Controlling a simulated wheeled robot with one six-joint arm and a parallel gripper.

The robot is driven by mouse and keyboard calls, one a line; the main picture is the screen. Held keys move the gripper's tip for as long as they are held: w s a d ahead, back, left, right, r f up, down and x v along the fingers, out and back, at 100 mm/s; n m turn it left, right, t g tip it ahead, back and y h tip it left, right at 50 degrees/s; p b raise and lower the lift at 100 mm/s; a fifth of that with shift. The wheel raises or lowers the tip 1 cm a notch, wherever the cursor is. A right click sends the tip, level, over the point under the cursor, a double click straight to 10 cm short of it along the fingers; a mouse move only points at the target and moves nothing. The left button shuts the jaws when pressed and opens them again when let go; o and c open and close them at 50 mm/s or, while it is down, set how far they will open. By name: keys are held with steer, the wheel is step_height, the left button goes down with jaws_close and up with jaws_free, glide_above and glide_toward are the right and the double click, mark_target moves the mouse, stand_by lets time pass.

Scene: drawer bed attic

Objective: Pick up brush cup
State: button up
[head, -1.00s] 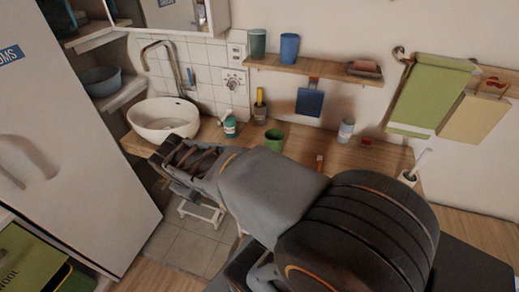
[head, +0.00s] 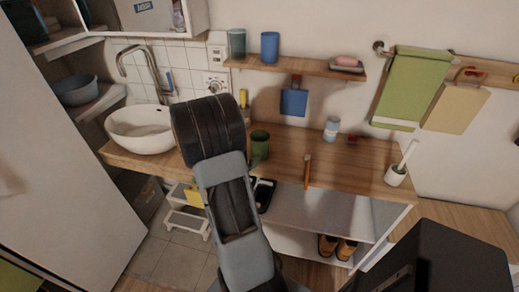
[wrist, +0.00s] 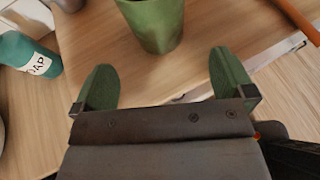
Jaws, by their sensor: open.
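A green cup (head: 260,145) stands upright on the wooden counter, just right of my arm in the head view. In the wrist view the green cup (wrist: 155,22) is just beyond my gripper (wrist: 163,60), with its top cut off by the picture edge. My gripper's two green fingers are spread apart with nothing between them. In the head view my arm hides the fingers. A white cup with a white-handled brush (head: 397,173) stands at the counter's right end. A yellow-handled item (head: 243,98) by the wall is partly hidden by my arm.
An orange-handled tool (head: 308,172) lies at the counter's front edge. A white basin (head: 140,128) is at the left, and a wall shelf (head: 300,68) hangs above. A pale blue cup (head: 331,128) stands toward the back.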

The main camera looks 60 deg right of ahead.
mark_target(254, 147)
steer(key=shift+w+x, duration=0.2)
steer(key=shift+x, duration=4.15)
steer(key=shift+f, duration=0.15)
steer(key=shift+c, duration=0.5)
steer(key=shift+p, duration=0.3)
steer(key=c, duration=0.9)
steer(key=shift+c, duration=0.2)
steer(key=shift+r, duration=1.1)
steer(key=a+r, duration=0.1)
steer(key=r, duration=0.1)
steer(key=a+r, duration=0.2)
steer(key=s+a+r, duration=0.1)
steer(key=r, duration=0.1)
steer(key=shift+s+a+r, duration=0.15)
steer(key=shift+a+r, duration=0.15)
steer(key=shift+r, duration=0.1)
steer(key=s+a+r, duration=0.2)
steer(key=a+r, duration=0.2)
steer(key=a, duration=0.4)
steer(key=shift+s+a+p, duration=0.35)
